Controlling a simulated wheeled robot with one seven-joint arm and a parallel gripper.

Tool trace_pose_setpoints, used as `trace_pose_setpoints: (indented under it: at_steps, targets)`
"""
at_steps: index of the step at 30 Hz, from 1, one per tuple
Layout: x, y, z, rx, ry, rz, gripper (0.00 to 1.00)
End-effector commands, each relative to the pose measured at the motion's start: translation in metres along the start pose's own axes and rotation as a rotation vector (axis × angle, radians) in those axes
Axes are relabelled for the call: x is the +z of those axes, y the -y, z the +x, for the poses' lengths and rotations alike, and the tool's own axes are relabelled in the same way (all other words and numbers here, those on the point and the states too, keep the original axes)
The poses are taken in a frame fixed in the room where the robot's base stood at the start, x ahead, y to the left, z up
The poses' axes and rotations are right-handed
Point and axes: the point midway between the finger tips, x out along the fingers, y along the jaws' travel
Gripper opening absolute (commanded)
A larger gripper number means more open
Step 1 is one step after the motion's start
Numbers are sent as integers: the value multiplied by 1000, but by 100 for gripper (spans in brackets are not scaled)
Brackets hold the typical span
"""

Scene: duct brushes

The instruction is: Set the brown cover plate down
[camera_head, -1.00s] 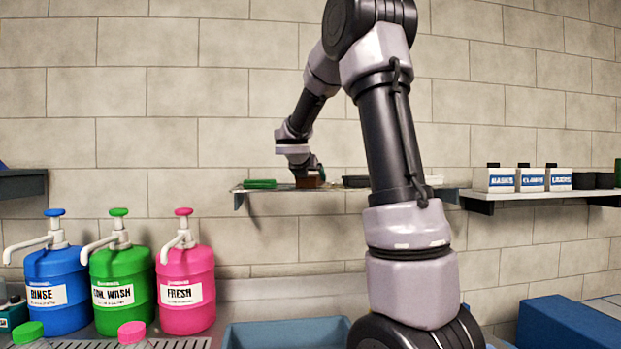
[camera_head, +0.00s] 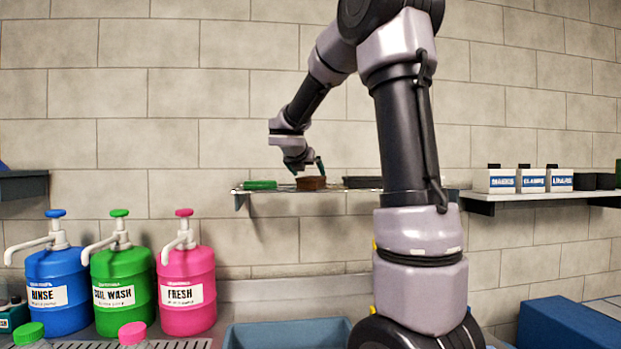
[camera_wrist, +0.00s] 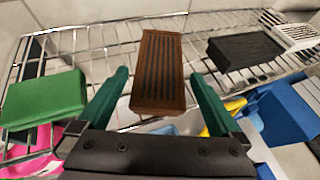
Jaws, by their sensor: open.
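The brown cover plate (camera_wrist: 158,75), a slotted block, rests on the wire shelf (camera_wrist: 95,60). In the head view the brown cover plate (camera_head: 311,183) sits on the wall shelf (camera_head: 275,191), right of a green block. My gripper (camera_wrist: 155,90) is open, its two dark green fingers apart on either side of the plate's near end. The plate appears free of both fingers. In the head view my gripper (camera_head: 312,169) is small, just above and behind the plate, and its fingertips are partly hidden.
A green block (camera_wrist: 45,98) lies left of the plate and a black slotted block (camera_wrist: 243,50) right of it. A white slotted piece (camera_wrist: 290,30) is farther right. Pump jugs in blue (camera_head: 57,290), green and pink stand below, beside a blue basin (camera_head: 285,334).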

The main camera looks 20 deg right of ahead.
Motion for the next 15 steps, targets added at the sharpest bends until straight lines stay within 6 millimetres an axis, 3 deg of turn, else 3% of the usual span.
trace_pose_setpoints:
  at_steps: [6, 12, 15]
  targets:
    - [1, 0, -46, 2, 1, 3, 100]
    - [0, 1, -67, 0, -1, 6, 100]
    - [-6, 10, -75, -6, -28, 92, 100]
